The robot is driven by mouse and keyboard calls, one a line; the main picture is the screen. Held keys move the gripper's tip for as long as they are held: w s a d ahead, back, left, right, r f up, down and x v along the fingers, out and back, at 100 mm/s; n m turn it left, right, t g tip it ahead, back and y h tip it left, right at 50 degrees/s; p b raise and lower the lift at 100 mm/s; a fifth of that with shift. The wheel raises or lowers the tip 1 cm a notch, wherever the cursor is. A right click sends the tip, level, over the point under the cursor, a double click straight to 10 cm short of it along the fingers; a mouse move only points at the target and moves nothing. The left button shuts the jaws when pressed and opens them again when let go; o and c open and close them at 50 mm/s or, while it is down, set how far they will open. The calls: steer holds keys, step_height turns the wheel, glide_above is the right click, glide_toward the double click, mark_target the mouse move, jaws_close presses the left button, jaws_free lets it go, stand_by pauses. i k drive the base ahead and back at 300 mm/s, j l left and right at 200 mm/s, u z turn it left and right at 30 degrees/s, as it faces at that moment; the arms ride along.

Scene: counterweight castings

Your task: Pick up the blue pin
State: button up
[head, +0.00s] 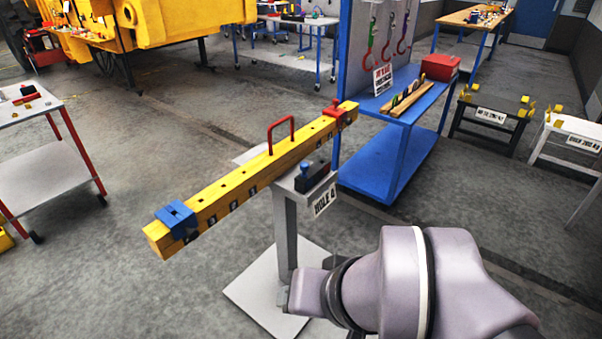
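A small blue piece (304,167), which looks like the blue pin, stands up from a black block (316,183). The block sits on top of a grey stand (286,240) with a "HOLE 4" sign (325,199). Only the upper part of the blue piece shows, and it is too small to make out clearly. A long yellow beam (235,185) with a row of holes runs just behind the block. My arm shows at the lower right, in front of the stand's base. My gripper is not visible.
The beam carries a blue block (177,219) at its left end, a red block (336,112) at its right end and a red handle (281,134). A blue bench (390,140) stands behind at right, and a cart (48,170) at left. Open floor lies between.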

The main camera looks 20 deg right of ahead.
mark_target(304, 167)
steer(key=i+l+u, duration=0.15)
steer(key=u, duration=0.25)
steer(key=i+l+u, duration=0.1)
steer(key=u, duration=0.35)
steer(key=i+l, duration=0.2)
steer(key=l, duration=0.2)
steer(key=i+l+u, duration=0.15)
steer(key=l, duration=0.25)
